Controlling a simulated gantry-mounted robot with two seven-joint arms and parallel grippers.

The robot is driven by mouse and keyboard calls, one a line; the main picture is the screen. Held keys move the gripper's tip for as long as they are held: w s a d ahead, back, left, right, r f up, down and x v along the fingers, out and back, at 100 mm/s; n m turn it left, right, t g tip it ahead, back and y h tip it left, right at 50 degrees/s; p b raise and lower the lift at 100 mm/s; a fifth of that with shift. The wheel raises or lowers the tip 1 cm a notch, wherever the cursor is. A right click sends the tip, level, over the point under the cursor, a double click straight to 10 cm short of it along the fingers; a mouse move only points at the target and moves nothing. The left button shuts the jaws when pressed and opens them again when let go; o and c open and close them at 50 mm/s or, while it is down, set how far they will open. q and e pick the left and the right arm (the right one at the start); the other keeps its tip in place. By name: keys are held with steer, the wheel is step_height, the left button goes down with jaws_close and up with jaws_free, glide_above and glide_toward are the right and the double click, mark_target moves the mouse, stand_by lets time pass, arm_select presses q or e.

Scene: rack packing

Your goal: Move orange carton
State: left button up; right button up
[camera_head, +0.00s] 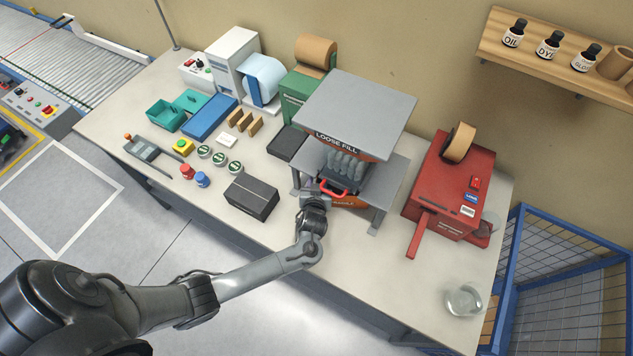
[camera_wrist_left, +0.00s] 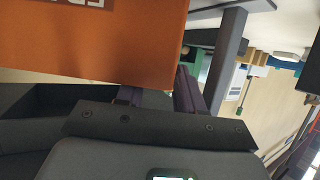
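The orange carton (camera_head: 347,202) shows partly under the loose fill stand (camera_head: 397,166) in the head view. My left gripper (camera_head: 318,190) is at the stand's front left, close to the carton; the arm and the stand hide most of the contact area. In the left wrist view the carton (camera_wrist_left: 85,40) fills the upper left, with pale print on its face. My left fingers (camera_wrist_left: 160,92) show apart at its lower right edge, one partly hidden by the carton. I cannot tell whether they grip it. My right gripper is in neither view.
A black box (camera_head: 251,197) lies left of the stand. A red machine (camera_head: 450,185) with a tape roll stands to its right. A glass bowl (camera_head: 463,300) is at the table's right end. The table front between stand and bowl is clear. A blue wire cage (camera_head: 560,270) stands beyond.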

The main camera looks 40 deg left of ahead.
arm_select(q)
steer(key=shift+w+d+r, duration=0.1)
steer(key=shift+w+r, duration=0.05)
steer(key=shift+r, duration=0.05)
steer(key=shift+s+d+r, duration=0.25)
steer(key=shift+s+d, duration=0.05)
steer(key=shift+s, duration=0.1)
steer(key=v, duration=0.9)
steer(key=shift+s, duration=0.45)
steer(key=shift+d+f, duration=0.1)
steer(key=shift+f, duration=0.05)
